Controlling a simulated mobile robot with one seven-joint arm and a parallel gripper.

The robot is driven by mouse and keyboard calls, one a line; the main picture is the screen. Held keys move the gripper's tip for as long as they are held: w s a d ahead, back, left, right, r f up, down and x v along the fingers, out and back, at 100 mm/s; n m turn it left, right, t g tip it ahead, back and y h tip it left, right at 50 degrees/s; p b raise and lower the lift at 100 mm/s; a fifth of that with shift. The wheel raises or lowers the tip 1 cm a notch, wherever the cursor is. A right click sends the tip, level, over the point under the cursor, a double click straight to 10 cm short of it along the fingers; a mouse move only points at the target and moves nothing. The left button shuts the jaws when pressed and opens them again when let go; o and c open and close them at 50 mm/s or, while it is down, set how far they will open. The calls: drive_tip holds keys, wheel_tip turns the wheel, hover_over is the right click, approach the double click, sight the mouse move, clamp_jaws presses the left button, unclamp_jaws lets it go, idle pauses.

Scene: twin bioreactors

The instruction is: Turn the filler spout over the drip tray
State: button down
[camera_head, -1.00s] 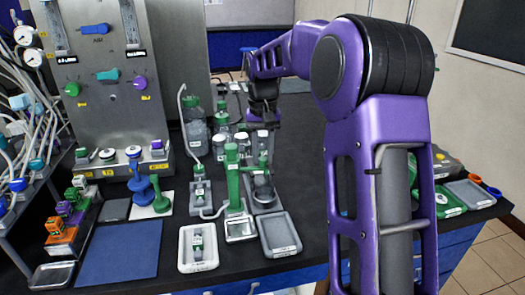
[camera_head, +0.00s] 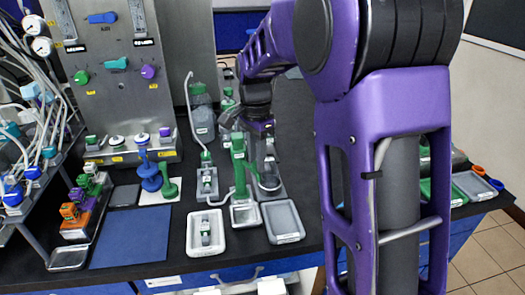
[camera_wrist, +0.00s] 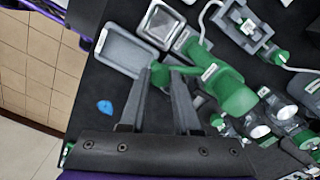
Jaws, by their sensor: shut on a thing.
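The green filler column (camera_head: 239,165) stands behind a small shiny metal tray (camera_head: 244,215), which looks like the drip tray. In the wrist view the filler column (camera_wrist: 232,92) is right of my fingers, and its green spout (camera_wrist: 184,69) reaches left to them. My gripper (camera_wrist: 163,74) is shut on the spout's outer end, one finger on each side. The metal tray (camera_wrist: 161,23) lies above the spout in that view, and the spout's end appears off to its side.
A grey tray (camera_head: 283,222) is right of the metal tray, and a white tray (camera_head: 205,219) holding a small device is left. Bottles (camera_head: 202,122) stand behind the filler. A blue mat (camera_head: 130,238) lies left. A blue piece (camera_wrist: 105,106) lies on bare counter in the wrist view.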

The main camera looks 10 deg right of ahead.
drive_tip(key=shift+s+a+m+p, duration=0.25)
drive_tip(key=shift+a+m+p, duration=0.3)
drive_tip(key=shift+a+m, duration=0.65)
drive_tip(key=shift+s+a+m+p, duration=0.2)
drive_tip(key=shift+a+m+p, duration=0.45)
drive_tip(key=shift+m, duration=0.85)
drive_tip(key=shift+a, duration=0.1)
drive_tip(key=c, duration=0.6)
unclamp_jaws()
wheel_tip(320, 180, up, 17)
drive_tip(key=shift+r+p, duration=0.2)
drive_tip(key=shift+p, duration=0.45)
drive_tip(key=shift+w, duration=0.1)
